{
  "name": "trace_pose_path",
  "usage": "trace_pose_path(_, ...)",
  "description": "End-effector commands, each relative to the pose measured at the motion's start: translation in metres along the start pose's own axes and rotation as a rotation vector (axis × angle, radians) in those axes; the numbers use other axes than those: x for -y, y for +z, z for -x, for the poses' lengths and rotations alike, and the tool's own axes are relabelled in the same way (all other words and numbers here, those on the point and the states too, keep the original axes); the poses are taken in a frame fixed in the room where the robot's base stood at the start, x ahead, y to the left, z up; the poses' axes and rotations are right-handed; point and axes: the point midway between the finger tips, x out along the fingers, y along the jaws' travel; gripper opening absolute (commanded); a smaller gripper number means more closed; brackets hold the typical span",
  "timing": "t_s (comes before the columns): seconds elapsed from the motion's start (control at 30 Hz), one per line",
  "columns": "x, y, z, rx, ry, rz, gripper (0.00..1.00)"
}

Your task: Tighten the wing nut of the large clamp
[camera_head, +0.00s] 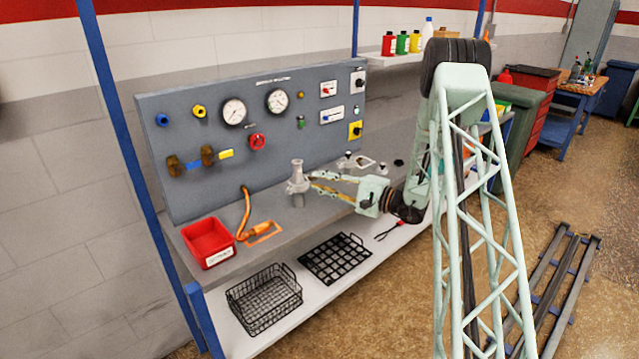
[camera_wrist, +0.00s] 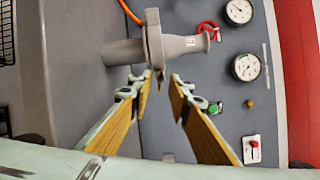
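A grey vertical pipe fitting (camera_head: 297,170) stands on the grey bench with the large clamp (camera_head: 298,186) around its joint. In the wrist view the fitting lies sideways, and the clamp (camera_wrist: 153,39) shows as a grey ring around its middle. A small dark part at the clamp's lower edge, probably the wing nut (camera_wrist: 160,75), sits close to the gap between my fingertips. My gripper (camera_head: 311,181) reaches in from the right at clamp height. In the wrist view my gripper (camera_wrist: 161,82) is open, its yellow-padded fingers apart with nothing clearly held.
A grey panel (camera_head: 215,185) with gauges and knobs rises behind. An orange hose (camera_head: 246,212) and a red bin (camera_head: 208,242) are to the left. Loose metal parts (camera_head: 358,162) lie behind my gripper. A wire basket (camera_head: 264,297) and a black rack (camera_head: 335,258) sit on the lower shelf.

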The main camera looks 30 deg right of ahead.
Motion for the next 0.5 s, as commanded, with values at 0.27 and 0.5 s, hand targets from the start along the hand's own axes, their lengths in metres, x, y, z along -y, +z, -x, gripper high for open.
trace_pose_path(0.27, 0.0002, -0.0002, -0.0029, 0.0, 0.0, 0.0, 0.18)
trace_pose_path(0.5, 0.0001, -0.0002, -0.0028, 0.0, 0.0, 0.0, 0.07)
